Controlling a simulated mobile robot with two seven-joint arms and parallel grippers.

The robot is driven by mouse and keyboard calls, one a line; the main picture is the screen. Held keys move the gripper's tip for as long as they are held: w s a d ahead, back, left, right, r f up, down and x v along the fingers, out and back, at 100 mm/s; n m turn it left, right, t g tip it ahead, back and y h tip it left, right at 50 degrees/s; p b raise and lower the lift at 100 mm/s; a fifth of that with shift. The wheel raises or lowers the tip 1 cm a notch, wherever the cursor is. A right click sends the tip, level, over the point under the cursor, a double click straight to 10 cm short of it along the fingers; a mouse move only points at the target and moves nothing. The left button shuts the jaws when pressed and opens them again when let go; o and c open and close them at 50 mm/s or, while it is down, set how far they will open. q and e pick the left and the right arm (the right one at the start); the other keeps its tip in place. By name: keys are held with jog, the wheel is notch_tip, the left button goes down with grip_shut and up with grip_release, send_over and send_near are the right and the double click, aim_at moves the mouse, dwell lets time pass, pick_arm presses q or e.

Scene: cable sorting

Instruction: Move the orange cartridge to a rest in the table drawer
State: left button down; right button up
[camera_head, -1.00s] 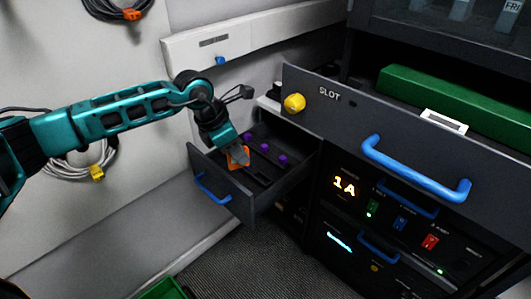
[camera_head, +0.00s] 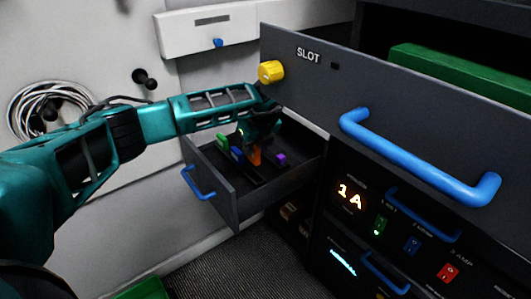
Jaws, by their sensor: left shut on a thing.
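The orange cartridge (camera_head: 255,157) is in my left gripper (camera_head: 257,143), inside the outline of the open table drawer (camera_head: 232,193). The gripper points down and is shut on the cartridge's upper part. The cartridge stands roughly upright between a blue piece (camera_head: 237,154) on its left and a purple piece (camera_head: 281,158) on its right. A green piece (camera_head: 221,141) is farther left. The cartridge's lower end is dark and small, so I cannot tell whether it touches a rest. My right gripper is not in view.
A large open drawer marked SLOT, with a blue handle (camera_head: 420,160) and a yellow knob (camera_head: 271,71), juts out close to the right of my left arm. A switch panel (camera_head: 400,230) is below it. A coiled cable (camera_head: 48,110) hangs on the left wall.

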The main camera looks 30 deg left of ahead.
aim_at(254, 158)
pick_arm(q)
jog(key=shift+w+f+n, duration=0.2)
jog(key=shift+f+n, duration=0.05)
jog(key=shift+n, duration=0.15)
jog(key=shift+f+b, duration=0.95)
jog(key=shift+f, duration=0.15)
jog(key=shift+f+b, duration=0.7)
jog(key=shift+f, duration=0.25)
jog(key=shift+a+f+b, duration=0.1)
jog(key=shift+f+b, duration=0.75)
jog(key=shift+f, duration=0.6)
dwell(1.5)
jog(key=c, duration=0.9)
grip_release()
jog(key=shift+o, duration=0.5)
